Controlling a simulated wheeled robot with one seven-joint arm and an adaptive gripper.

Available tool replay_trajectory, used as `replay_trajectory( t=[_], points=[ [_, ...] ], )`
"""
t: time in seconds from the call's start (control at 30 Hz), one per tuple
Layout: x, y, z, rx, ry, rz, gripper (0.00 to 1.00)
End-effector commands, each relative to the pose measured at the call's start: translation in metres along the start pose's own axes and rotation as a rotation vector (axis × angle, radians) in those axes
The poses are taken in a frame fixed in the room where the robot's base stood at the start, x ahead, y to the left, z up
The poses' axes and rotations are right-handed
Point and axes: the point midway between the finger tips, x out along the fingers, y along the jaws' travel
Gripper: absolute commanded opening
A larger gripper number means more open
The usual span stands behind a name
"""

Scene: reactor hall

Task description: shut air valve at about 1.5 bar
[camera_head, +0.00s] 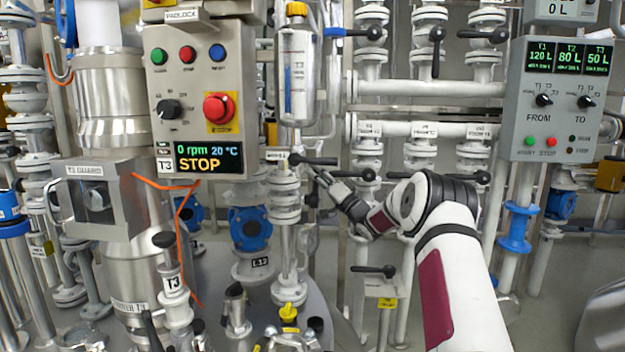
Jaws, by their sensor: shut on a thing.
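My gripper (318,172) reaches in from the right, in the middle of the head view. It is shut at the black lever handle (314,161) of a valve on the white pipe stack below the T3 sight vessel (298,75). The lever lies roughly level and points right. The small label (277,155) beside it is too small to read. The fingers are small and dark, so the exact contact is hard to see. I cannot tell which label names the air valve. No pressure gauge reading is legible.
The T3 control box (205,95) at the left shows 0 rpm, 20 °C and STOP. A transfer panel (563,98) hangs at the right. More black levers (355,174) sit close to my gripper on the right. A lower valve lever (374,270) stands below my forearm.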

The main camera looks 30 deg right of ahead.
Motion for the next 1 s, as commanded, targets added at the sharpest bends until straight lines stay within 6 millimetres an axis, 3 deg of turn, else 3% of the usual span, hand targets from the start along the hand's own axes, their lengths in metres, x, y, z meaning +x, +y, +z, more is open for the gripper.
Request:
replay_trajectory(
  t=[0.37, 0.4, 0.5, 0.83, 1.0],
  points=[
    [0.002, -0.002, -0.001, -0.001, 0.002, -0.008, 0.00],
    [0.002, -0.002, -0.001, -0.001, 0.002, -0.008, 0.22],
    [0.001, -0.002, -0.001, -0.001, 0.002, -0.006, 0.39],
    [-0.002, 0.000, 0.000, 0.000, 0.001, -0.002, 0.39],
    [-0.022, 0.001, -0.001, 0.000, 0.001, 0.001, 0.39]
  ],
)
